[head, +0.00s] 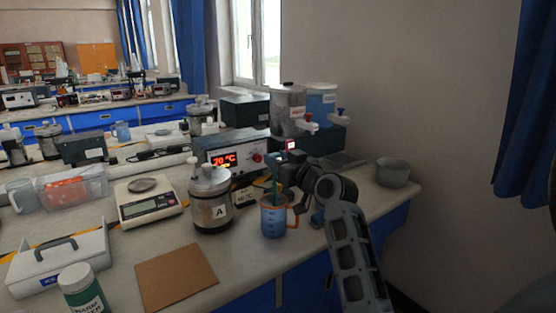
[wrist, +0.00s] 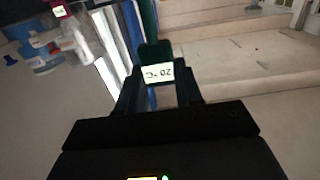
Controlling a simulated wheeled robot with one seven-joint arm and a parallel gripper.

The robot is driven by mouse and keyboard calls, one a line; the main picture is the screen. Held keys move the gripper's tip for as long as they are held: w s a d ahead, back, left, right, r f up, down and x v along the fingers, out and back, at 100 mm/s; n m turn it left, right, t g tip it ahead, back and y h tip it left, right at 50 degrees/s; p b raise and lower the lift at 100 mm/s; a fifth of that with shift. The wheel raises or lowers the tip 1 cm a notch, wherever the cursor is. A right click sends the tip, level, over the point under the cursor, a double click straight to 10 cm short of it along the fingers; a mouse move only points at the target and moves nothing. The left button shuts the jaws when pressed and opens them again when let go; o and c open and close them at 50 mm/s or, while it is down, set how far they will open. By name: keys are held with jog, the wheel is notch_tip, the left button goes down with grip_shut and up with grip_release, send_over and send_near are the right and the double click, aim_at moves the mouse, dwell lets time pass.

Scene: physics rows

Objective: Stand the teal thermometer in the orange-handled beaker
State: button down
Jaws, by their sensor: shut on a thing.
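The teal thermometer (head: 275,178) is upright in the head view, its lower part reaching down to the mouth of the orange-handled beaker (head: 275,221). It looks to go inside the rim, but its lower tip is hidden and I cannot tell whether it touches the bottom. The beaker stands upright near the bench's front edge and looks blue, with its orange handle on the right. My gripper (head: 290,174) is above the beaker, shut on the thermometer's upper part. In the wrist view, the thermometer's head (wrist: 155,55) with a "20 °C" display sits between the fingers (wrist: 157,90).
A lidded canister marked A (head: 211,205) stands just left of the beaker. Behind are a box with a red display (head: 228,160) and two dispenser tanks with taps (head: 304,105). A grey bowl (head: 393,172) is at right. A brown mat (head: 177,278) lies bare at the front.

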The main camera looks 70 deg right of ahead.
jog(key=shift+f+b, duration=1.45)
jog(key=shift+f, duration=0.35)
jog(key=c, duration=0.7)
grip_release()
jog(key=shift+o, duration=0.2)
jog(key=shift+s, duration=0.1)
jog(key=b+v, duration=0.1)
jog(key=v, duration=0.6)
jog(key=shift+s+a, duration=0.2)
jog(key=shift+s, duration=0.1)
